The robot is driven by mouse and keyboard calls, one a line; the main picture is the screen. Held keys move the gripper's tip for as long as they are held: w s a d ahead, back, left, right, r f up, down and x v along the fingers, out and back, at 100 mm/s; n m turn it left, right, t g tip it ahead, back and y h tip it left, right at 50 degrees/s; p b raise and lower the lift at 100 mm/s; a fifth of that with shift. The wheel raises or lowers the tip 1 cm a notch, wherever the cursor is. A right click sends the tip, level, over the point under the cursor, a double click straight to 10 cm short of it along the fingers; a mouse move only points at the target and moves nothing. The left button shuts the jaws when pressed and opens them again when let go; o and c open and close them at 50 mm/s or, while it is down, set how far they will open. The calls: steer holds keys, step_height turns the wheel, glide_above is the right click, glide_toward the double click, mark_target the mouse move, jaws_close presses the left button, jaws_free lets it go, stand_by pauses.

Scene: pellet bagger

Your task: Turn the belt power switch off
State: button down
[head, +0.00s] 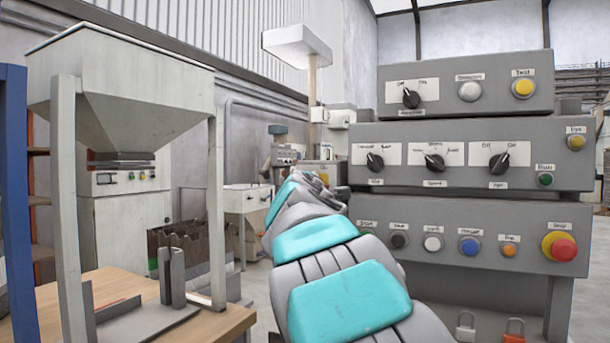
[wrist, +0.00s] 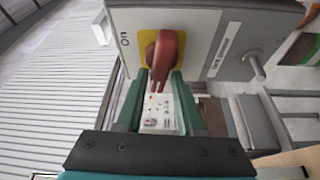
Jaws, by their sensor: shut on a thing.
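In the wrist view, a red rotary handle (wrist: 165,58) sits on a yellow plate (wrist: 147,39) on the face of a grey box (wrist: 200,30). The handle points down in the picture, toward me. In the head view my arm reaches forward, and the gripper and handle cannot be made out clearly.
A metal stub (wrist: 256,66) sticks out at the box's right. In the head view, a stacked control panel (head: 465,130) with knobs and buttons stands close on the right. A hopper (head: 125,80) on posts stands over a wooden table (head: 235,318) at left.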

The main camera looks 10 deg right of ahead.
steer(key=shift+d+f+n+g+p, duration=0.1)
steer(key=shift+d+n+g+p, duration=0.2)
steer(key=shift+d+n+p, duration=0.15)
stand_by(1.1)
steer(key=c, duration=1)
jaws_free()
steer(key=shift+a, duration=0.1)
steer(key=shift+o, duration=1.4)
steer(key=shift+w, duration=0.1)
steer(key=shift+a, duration=0.1)
steer(key=b+v, duration=0.1)
steer(key=v, duration=0.6)
steer(key=shift+s, duration=0.4)
steer(key=shift+f, duration=0.1)
